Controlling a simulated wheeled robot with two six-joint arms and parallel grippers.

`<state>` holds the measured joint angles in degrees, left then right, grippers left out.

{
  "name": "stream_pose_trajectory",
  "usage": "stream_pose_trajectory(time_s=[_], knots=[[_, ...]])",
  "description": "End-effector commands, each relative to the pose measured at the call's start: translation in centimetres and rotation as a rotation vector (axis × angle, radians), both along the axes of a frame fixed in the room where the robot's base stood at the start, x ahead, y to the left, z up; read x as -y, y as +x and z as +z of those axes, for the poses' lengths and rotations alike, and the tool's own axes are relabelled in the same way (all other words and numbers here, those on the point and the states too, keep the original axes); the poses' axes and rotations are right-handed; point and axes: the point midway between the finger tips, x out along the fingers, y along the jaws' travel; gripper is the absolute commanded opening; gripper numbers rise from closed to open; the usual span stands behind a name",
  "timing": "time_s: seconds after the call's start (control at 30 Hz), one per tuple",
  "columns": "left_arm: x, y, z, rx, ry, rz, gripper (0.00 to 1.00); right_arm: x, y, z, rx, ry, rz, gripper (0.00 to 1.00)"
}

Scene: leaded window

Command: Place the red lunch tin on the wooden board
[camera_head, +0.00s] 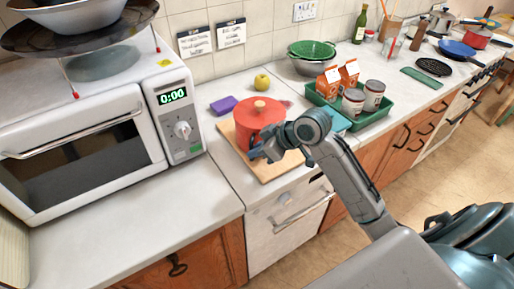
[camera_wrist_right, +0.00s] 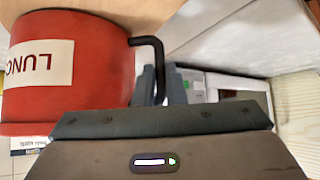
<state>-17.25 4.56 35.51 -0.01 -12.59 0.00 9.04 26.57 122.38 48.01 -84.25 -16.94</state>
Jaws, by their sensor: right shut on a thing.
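The red lunch tin (camera_head: 258,115) has a light knob on top and is over the wooden board (camera_head: 271,171). I cannot tell whether its base touches the board. In the right wrist view the tin (camera_wrist_right: 90,75) appears upside down, with a white lettered label and a black handle (camera_wrist_right: 160,57) at its side. My right gripper (camera_head: 257,150) is at the near side of the tin. Its fingers (camera_wrist_right: 160,88) are shut on the handle. The gripper and forearm hide part of the tin and board in the head view. My left gripper is not in view.
A microwave (camera_head: 182,118) stands left of the board. A purple block (camera_head: 223,105) and a yellow fruit (camera_head: 262,82) lie behind. A green tray (camera_head: 372,120) with cartons and jars stands close on the right. Bare worktop (camera_head: 160,205) lies in front of the microwave.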

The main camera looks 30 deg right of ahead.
Motion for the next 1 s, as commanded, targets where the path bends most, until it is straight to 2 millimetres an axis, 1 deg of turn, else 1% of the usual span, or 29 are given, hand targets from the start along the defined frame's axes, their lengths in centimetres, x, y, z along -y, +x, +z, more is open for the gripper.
stream_pose_trajectory(time_s=[0.17,0.2,0.27,0.3,0.57,0.7,0.87,1.0], knots=[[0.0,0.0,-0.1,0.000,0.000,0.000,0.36,0.0,0.0,-0.1,0.002,0.000,0.000,0.00],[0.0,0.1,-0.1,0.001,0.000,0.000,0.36,0.0,0.0,-0.3,0.000,0.001,-0.001,0.12],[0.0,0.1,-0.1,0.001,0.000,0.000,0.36,0.0,0.0,-0.2,0.000,0.000,0.000,0.24],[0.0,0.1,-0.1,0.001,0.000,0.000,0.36,0.0,0.0,-0.2,-0.001,-0.001,0.000,0.32],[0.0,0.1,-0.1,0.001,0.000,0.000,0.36,0.0,0.0,-0.2,-0.001,-0.001,0.000,0.32],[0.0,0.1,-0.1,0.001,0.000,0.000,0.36,0.2,-0.2,0.2,0.000,-0.003,-0.001,0.32],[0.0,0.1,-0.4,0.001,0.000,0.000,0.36,1.0,-1.0,1.3,0.002,-0.006,-0.001,0.32],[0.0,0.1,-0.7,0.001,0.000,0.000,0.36,1.9,-2.1,2.6,0.001,-0.007,-0.001,0.32]])
